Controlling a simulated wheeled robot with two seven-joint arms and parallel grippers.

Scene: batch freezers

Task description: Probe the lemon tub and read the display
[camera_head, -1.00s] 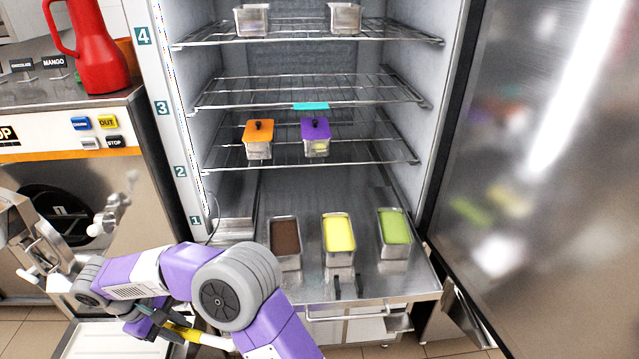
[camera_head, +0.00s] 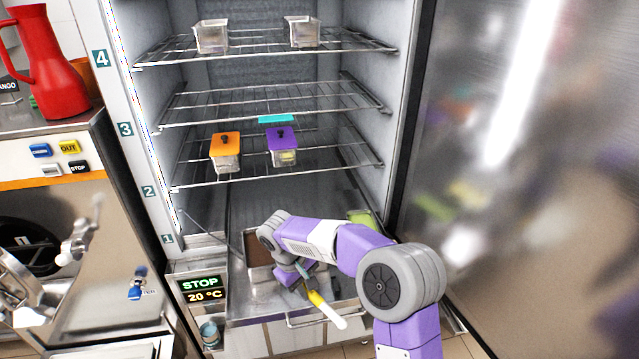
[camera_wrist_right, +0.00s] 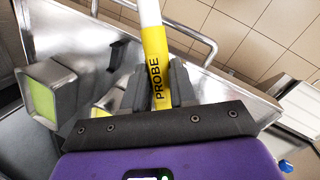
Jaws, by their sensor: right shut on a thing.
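In the head view my right gripper (camera_head: 295,277) is shut on the yellow probe (camera_head: 323,306), in front of the bottom shelf. The wrist view shows the fingers (camera_wrist_right: 155,88) on both sides of the handle marked PROBE (camera_wrist_right: 154,60). The probe's tip is hidden. My right arm covers the lemon tub in the head view; a small yellow patch (camera_wrist_right: 99,112) beside the fingers in the wrist view appears to be it. The display (camera_head: 201,290) at the lower left reads STOP and 20 °C. My left gripper is not in view.
A brown tub (camera_head: 258,250) and a green tub (camera_head: 362,217) flank the arm, partly hidden; the green one also shows in the wrist view (camera_wrist_right: 42,101). Lidded orange (camera_head: 226,152) and purple (camera_head: 282,146) tubs stand on a wire shelf. The open door (camera_head: 500,180) bounds the right.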

